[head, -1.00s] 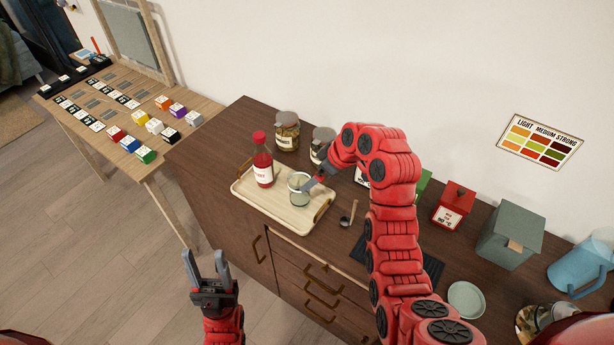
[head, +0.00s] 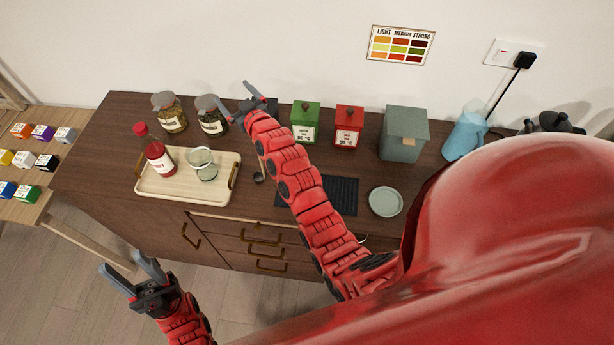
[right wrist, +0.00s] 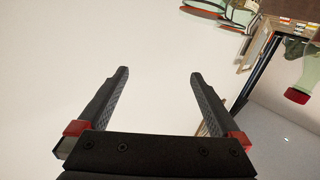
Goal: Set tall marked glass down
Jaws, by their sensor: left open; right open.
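A clear glass (head: 201,160) stands upright on the right part of a pale wooden tray (head: 160,192) on the dark sideboard. Marks on it are too small to make out. My right gripper (head: 235,98) is open and apart from the glass, up behind it near the jars. In the right wrist view its jaws (right wrist: 159,73) are empty, with pale wall between them. My left gripper (head: 130,271) is open and empty, in front of the sideboard at the lower left.
A red bottle (head: 159,159) stands on the tray left of the glass. Two lidded jars (head: 170,115) (head: 212,118) stand behind. Green (head: 305,122) and red (head: 347,127) tins, a grey-green canister (head: 402,135) and a blue jug (head: 464,135) line the back. My right arm covers part of the counter.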

